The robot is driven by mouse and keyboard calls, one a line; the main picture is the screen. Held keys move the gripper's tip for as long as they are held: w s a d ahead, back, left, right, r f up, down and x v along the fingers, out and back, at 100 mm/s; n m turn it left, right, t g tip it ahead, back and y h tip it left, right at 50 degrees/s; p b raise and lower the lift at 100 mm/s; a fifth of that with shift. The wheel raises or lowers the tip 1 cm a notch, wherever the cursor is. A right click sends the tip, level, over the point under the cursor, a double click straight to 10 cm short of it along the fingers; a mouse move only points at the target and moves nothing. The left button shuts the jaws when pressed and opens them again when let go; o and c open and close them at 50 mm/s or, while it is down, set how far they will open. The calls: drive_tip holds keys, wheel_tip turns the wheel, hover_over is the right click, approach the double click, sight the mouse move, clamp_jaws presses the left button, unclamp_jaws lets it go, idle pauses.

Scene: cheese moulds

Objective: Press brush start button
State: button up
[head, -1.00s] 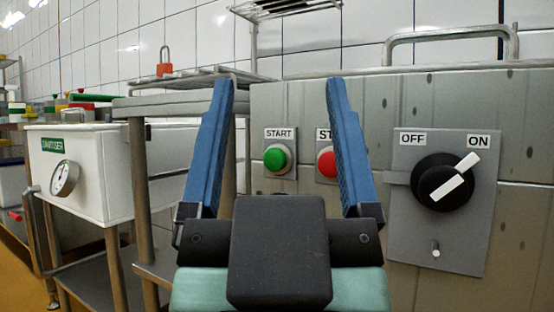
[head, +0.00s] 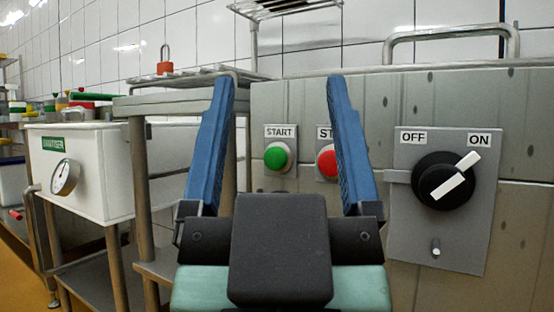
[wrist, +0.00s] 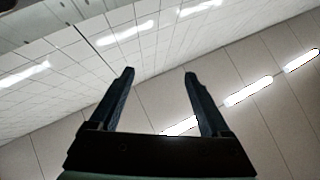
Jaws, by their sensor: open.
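The green START button (head: 277,156) sits on a small grey plate on the front of the metal cabinet, under a START label. A red button (head: 328,162) is just right of it, its label partly hidden by my right finger. My gripper (head: 281,85) is open and empty in the head view, its blue fingers raised on either side of the two buttons. The fingers appear in front of the panel; I cannot tell how far. In the wrist view my open gripper (wrist: 159,74) points up towards the tiled wall and lit ceiling, with nothing between the fingers.
A black rotary switch (head: 445,181) with OFF and ON labels is at right, its white pointer towards ON. A metal handle (head: 450,33) tops the cabinet (head: 350,100). A white sanitiser box (head: 100,180) with a gauge and a steel table (head: 165,104) stand at left.

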clamp_jaws()
idle(1.6)
